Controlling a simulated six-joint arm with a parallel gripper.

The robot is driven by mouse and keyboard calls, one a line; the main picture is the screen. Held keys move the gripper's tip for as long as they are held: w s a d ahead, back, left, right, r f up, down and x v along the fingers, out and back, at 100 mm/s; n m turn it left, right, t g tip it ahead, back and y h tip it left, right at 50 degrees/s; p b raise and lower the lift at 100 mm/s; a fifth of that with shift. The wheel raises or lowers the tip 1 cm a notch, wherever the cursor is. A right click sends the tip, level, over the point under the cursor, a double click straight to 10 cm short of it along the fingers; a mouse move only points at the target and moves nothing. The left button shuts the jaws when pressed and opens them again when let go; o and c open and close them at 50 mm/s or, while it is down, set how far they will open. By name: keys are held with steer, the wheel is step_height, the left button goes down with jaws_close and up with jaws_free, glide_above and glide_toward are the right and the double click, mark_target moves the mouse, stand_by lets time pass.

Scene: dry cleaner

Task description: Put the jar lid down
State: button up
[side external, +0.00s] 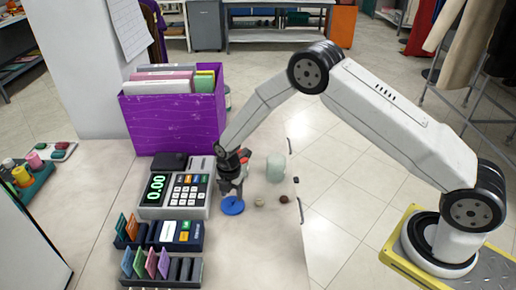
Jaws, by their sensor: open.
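A pale green jar (276,167) stands on the counter to the right, beyond my gripper.
A cash register (183,190) and a card terminal (175,234) stand left of my gripper. A purple file box (175,115) is behind. Two small round items (283,198) lie right of the lid, near the counter's right edge. The counter's front right is clear.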

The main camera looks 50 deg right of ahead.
mark_target(232, 199)
step_height(232, 199, up, 10)
stand_by(0.5)
stand_by(0.6)
steer(key=s+d+r+m+t, duration=0.1)
steer(key=s+d+r+m, duration=0.1)
steer(key=s+m, duration=0.5)
steer(key=s+d+r+m, duration=0.2)
steer(key=s+r+m, duration=0.2)
steer(key=s+m, duration=0.4)
steer(key=s+d+r+m+t, duration=0.1)
steer(key=s+d+r+m, duration=0.1)
steer(key=s+m, duration=0.5)
steer(key=shift+s+d+r+m+t, duration=0.2)
steer(key=shift+d+r+m+t, duration=0.1)
steer(key=shift+d+r, duration=0.15)
